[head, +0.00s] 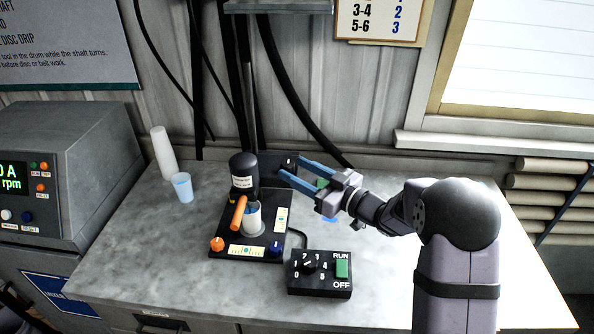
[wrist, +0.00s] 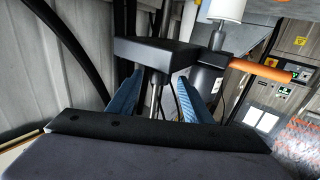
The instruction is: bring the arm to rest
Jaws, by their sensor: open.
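My gripper (head: 296,172) is in the head view above the bench, to the right of the disperser column. Its two blue fingers are spread and point left toward the column, with nothing seen held between them. In the wrist view the blue fingers (wrist: 155,98) stand apart, and dark column parts show beyond and between them. My arm reaches in from the right and is held above the bench top. Whether a finger touches the column parts cannot be told.
The disperser base (head: 222,241) carries a black motor (head: 243,167), an orange handle (head: 239,213) and a small cup (head: 254,219). A control box (head: 319,275) with a dial and green switch sits in front. Cups (head: 182,187) stand at left. The bench (head: 130,250) front left is clear.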

